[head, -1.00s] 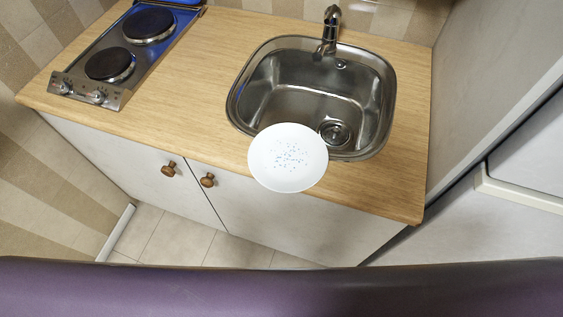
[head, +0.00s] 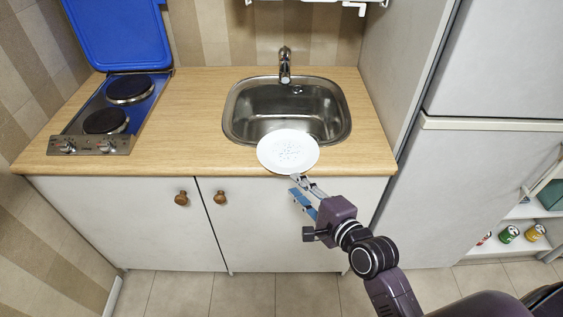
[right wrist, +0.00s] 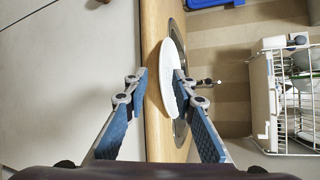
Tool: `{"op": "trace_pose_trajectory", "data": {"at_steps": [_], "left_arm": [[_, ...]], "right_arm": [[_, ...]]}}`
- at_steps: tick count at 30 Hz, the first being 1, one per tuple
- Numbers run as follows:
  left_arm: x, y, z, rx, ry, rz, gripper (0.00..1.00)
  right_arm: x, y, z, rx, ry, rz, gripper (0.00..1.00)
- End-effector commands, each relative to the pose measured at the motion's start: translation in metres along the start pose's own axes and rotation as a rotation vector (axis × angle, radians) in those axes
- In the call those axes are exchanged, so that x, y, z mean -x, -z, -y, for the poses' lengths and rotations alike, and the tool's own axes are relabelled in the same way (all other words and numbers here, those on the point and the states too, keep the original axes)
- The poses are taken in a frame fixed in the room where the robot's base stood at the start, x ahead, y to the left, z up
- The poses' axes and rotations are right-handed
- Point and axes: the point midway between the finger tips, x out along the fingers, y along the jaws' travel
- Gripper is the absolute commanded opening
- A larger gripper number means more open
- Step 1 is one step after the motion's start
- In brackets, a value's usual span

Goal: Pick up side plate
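The side plate (head: 288,151) is white with small speckles in its middle. It sits at the front of the sink, over the front strip of the worktop, its near edge at about the counter's front edge. My right gripper (head: 297,184) is just in front of the plate's near edge. In the right wrist view the plate (right wrist: 170,88) shows edge-on beyond the two spread fingers (right wrist: 160,84), nearer the right finger. The gripper is open and empty; I cannot tell whether a finger touches the plate. My left gripper is not in view.
The steel sink (head: 250,105) with its tap (head: 285,65) lies behind the plate. A two-plate hob (head: 105,145) with a raised blue lid (head: 118,35) stands at the left. Cabinet doors with wooden knobs (head: 181,198) are below. A dish rack (right wrist: 262,100) shows in the right wrist view.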

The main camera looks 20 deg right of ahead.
Motion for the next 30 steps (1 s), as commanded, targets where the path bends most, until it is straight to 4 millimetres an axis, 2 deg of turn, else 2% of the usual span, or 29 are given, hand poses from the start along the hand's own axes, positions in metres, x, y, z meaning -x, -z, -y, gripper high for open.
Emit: {"op": "trace_pose_trajectory", "data": {"at_steps": [3,7,18,26,30], "left_arm": [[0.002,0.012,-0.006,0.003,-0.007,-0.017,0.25],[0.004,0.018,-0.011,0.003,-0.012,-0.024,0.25],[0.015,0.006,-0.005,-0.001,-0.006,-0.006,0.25],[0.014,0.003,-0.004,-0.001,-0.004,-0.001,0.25],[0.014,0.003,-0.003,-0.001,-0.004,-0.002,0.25]], "right_arm": [[-0.011,-0.001,0.004,-0.006,0.006,0.002,0.24],[-0.026,-0.002,0.004,-0.004,0.005,0.001,0.24],[-0.072,-0.007,0.002,-0.002,0.003,0.000,0.24],[-0.076,-0.007,0.001,-0.001,0.003,0.000,0.24],[-0.076,-0.006,0.001,-0.001,0.003,0.000,0.12]]}}
